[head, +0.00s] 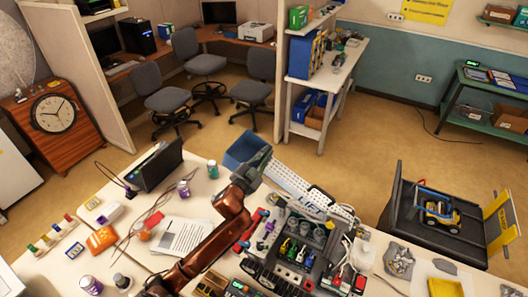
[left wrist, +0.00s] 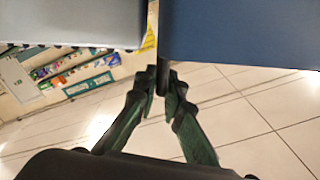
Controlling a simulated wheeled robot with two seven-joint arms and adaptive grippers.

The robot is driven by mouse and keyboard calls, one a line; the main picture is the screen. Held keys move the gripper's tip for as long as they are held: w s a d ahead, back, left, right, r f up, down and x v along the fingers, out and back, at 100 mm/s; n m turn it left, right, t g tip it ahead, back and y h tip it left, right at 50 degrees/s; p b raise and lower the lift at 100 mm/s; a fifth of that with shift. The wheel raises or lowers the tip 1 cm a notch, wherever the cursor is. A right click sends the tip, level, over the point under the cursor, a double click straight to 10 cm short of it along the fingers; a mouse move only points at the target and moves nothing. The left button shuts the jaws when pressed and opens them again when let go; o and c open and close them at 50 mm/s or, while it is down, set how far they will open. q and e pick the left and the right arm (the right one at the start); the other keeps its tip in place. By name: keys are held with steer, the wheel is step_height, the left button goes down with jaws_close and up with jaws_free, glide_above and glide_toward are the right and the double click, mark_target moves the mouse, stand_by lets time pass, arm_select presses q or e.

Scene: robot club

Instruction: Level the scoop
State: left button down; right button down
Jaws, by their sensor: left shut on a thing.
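A blue scoop (head: 240,149) shows behind my left gripper in the head view. Its edges run slanted in the picture, and I cannot tell whether it is level. A white perforated beam (head: 300,185) runs from beside it toward a built robot (head: 290,240) on the table. My left gripper (head: 262,163) is at the scoop's near right side and hides part of it. In the left wrist view, the left fingers (left wrist: 160,88) are closed together on a thin dark piece below the scoop's blue panel (left wrist: 240,35). My right gripper is not in view.
A black ramp stand (head: 425,222) holds a yellow vehicle (head: 440,212) at the right. Open floor lies beyond the tables.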

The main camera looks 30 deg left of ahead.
arm_select(q)
steer(key=shift+d+f, duration=0.1)
steer(key=shift+d, duration=0.05)
stand_by(0.4)
steer(key=c, duration=2.1)
jaws_free()
steer(key=shift+o, duration=0.3)
steer(key=shift+s, duration=0.1)
steer(key=s, duration=1.1)
steer(key=shift+s+d, duration=0.2)
steer(key=shift+s, duration=0.2)
steer(key=shift+a, duration=0.1)
